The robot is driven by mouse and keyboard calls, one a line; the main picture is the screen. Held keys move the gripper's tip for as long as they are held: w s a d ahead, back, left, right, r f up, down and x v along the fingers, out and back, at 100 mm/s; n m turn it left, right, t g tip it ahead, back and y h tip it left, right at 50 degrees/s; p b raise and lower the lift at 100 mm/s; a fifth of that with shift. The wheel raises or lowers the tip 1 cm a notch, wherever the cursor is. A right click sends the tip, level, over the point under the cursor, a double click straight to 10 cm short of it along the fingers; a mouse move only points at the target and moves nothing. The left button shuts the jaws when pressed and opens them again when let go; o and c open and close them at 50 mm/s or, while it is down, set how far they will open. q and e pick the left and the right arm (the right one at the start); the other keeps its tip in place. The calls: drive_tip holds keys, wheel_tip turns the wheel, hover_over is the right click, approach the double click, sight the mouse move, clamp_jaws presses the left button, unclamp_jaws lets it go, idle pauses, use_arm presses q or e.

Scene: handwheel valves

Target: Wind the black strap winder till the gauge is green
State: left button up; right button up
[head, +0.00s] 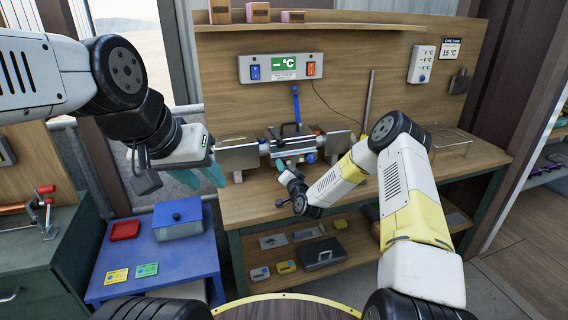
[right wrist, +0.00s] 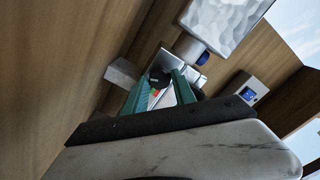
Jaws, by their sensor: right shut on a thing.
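A silver strap device (head: 291,146) with a black handle on top sits on the wooden bench between two grey plates. In the right wrist view, a round black knob, the strap winder (right wrist: 160,77), is between the teal fingers of my right gripper (right wrist: 160,88), which is shut on it. A small gauge face (right wrist: 154,98) with red, yellow and green shows just below the knob; its pointer is not readable. In the head view my right gripper (head: 287,178) is at the device's front. My left gripper (head: 203,176) is open and empty, left of the bench.
A blue table (head: 190,262) with a blue-lidded box (head: 178,218) is at lower left. A wire rack (head: 449,139) stands at right.

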drive_tip(key=shift+d+f+m, duration=0.1)
drive_tip(key=shift+d+m, duration=0.05)
drive_tip(key=shift+m, duration=1.05)
drive_tip(key=o, duration=1.1)
drive_tip(key=shift+a, duration=0.2)
drive_tip(key=shift+v, duration=3)
drive_tip(key=shift+s, duration=0.1)
